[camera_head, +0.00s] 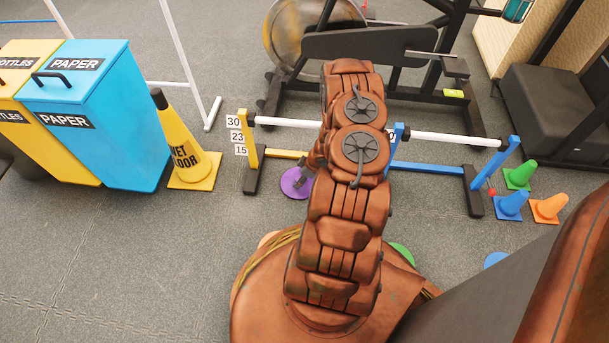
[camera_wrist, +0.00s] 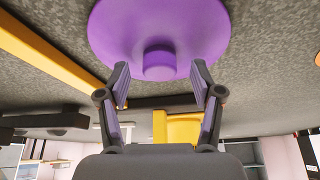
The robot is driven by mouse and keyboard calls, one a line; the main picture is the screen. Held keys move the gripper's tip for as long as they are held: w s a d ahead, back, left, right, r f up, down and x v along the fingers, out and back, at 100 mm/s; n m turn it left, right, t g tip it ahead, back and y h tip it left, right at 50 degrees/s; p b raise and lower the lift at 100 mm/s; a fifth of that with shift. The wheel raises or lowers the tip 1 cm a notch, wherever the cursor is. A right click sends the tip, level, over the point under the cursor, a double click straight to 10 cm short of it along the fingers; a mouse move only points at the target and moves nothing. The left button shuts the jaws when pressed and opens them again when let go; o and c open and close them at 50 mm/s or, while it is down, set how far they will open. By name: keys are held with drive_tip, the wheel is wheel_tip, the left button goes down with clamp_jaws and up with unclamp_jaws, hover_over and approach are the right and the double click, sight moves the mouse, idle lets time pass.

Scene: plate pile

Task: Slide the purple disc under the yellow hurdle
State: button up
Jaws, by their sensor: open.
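The purple disc (camera_head: 295,184) lies flat on the floor, just on the near side of the yellow hurdle's low bar (camera_head: 286,154). My arm hides part of the disc and of the hurdle. In the wrist view the disc (camera_wrist: 205,25) fills the top, with its raised purple knob (camera_wrist: 159,66) in the middle. My gripper (camera_wrist: 160,80) is open, with one finger to each side of the knob and the tips close to it. The hurdle's yellow bar (camera_wrist: 45,50) crosses the upper left of the wrist view.
A blue hurdle (camera_head: 428,168) stands to the right of the yellow one. A yellow wet-floor cone (camera_head: 183,145) and a blue paper bin (camera_head: 105,115) stand to the left. Small green, blue and orange cones (camera_head: 548,207) stand at right. Floor at the lower left is clear.

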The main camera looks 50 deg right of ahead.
drive_tip(key=shift+x, duration=0.75)
clamp_jaws()
drive_tip(key=shift+d, duration=0.1)
